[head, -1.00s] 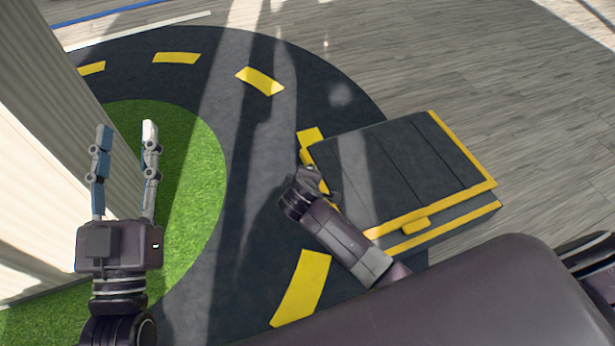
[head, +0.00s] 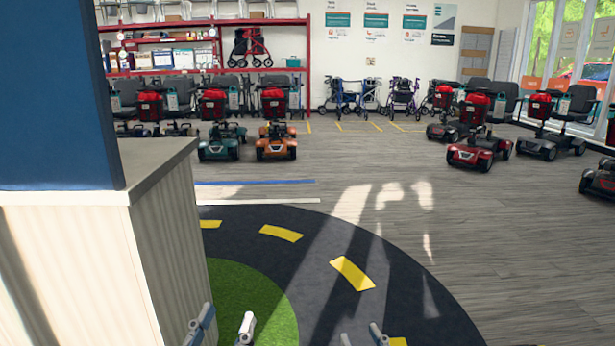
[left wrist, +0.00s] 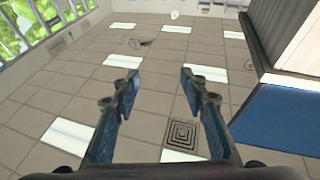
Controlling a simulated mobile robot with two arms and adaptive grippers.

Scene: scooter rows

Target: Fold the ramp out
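The ramp is almost wholly below the head view. A small yellow patch (head: 398,341) at the bottom edge is probably its corner tab, but too little shows to be sure. My left gripper (head: 226,324) is open and empty, only its fingertips showing over the green part of the mat. In the left wrist view the left gripper (left wrist: 158,80) points up at the ceiling with its fingers apart and nothing between them.
A counter (head: 165,235) with a blue panel (head: 60,95) stands close on the left. A round road mat (head: 310,235) lies ahead. Scooters (head: 275,140) line the back, more (head: 480,150) stand at right. The wooden floor (head: 490,235) between is clear.

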